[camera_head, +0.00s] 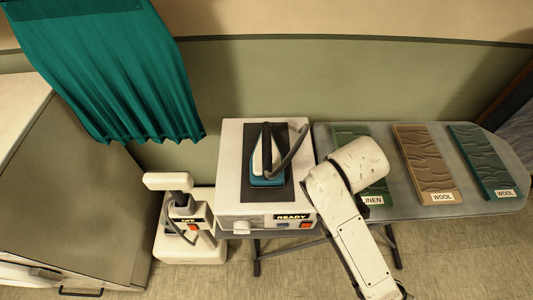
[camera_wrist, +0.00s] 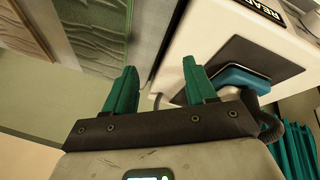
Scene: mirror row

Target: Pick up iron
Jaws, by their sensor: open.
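The iron (camera_head: 268,172), blue and white with a dark handle, sits on the dark pad on top of the white station (camera_head: 230,199). A grey cord arches up beside it. In the wrist view the blue part of the iron (camera_wrist: 240,80) is at the right, partly cut off from sight by my right finger and gripper body. My gripper (camera_wrist: 159,72) is open and empty, its two green fingers apart, with the iron to the right of them and not between them. In the head view my arm hides the fingers.
The grey ironing board (camera_head: 410,208) extends right, bearing a green linen panel (camera_head: 347,142), a brown WOOL panel (camera_head: 425,163) and a teal WOOL panel (camera_head: 484,160). A teal curtain (camera_head: 120,70) hangs at left. A small white device (camera_head: 187,222) stands left of the station.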

